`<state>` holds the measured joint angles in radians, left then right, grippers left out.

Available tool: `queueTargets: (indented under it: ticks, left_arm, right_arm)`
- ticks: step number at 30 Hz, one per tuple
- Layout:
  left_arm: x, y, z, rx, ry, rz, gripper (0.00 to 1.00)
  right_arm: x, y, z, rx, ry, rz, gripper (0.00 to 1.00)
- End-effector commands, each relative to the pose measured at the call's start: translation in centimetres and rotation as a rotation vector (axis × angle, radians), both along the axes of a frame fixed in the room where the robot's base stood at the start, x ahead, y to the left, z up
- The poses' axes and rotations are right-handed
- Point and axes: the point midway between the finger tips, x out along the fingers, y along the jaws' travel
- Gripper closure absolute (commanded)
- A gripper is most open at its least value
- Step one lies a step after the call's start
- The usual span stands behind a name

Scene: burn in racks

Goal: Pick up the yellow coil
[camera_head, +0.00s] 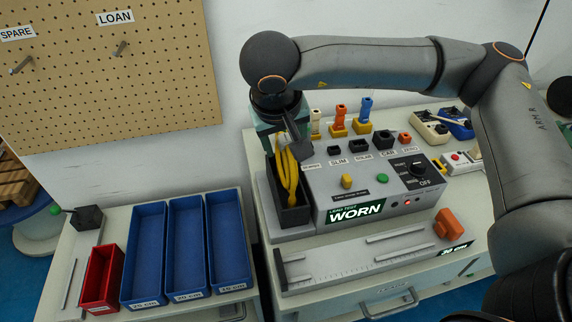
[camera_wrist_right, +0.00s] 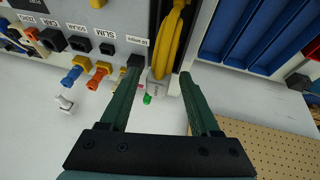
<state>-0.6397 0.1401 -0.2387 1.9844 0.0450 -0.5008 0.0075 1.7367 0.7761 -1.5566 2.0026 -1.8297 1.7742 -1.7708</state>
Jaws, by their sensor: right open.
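The yellow coil (camera_head: 287,175) hangs in long loops in a dark open slot (camera_head: 291,218) at the left end of the grey test station. It also shows in the right wrist view (camera_wrist_right: 168,42), with a pale plug or tag at its near end. My right gripper (camera_head: 281,148) is above the back of the slot, at the coil's upper end. In the right wrist view my right gripper (camera_wrist_right: 160,78) is open, with its green fingers apart on either side of the coil's near end. Whether the fingers touch it I cannot tell. My left gripper is not in view.
The grey test station (camera_head: 408,199) has labelled sockets, a knob and a WORN display. Colored plugs (camera_head: 362,117) stand behind it. Blue bins (camera_head: 187,245) and a red bin (camera_head: 101,278) are at left. A pegboard (camera_head: 110,75) is on the wall.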

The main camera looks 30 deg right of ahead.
Motion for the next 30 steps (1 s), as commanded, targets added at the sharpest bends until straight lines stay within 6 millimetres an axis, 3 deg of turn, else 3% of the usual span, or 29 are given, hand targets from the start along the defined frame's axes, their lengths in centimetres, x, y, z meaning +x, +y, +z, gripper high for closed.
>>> queueTargets:
  ticks: [9,18,30]
  left_arm:
    - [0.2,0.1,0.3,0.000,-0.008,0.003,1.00]
    - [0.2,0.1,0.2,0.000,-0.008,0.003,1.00]
    - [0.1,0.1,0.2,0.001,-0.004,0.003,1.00]
  right_arm:
    - [1.9,-1.4,-3.7,0.001,0.003,-0.003,0.37]
    - [2.1,-1.5,-4.1,0.001,0.001,-0.002,0.38]
    - [2.0,-1.4,-4.0,0.001,0.001,-0.002,0.83]
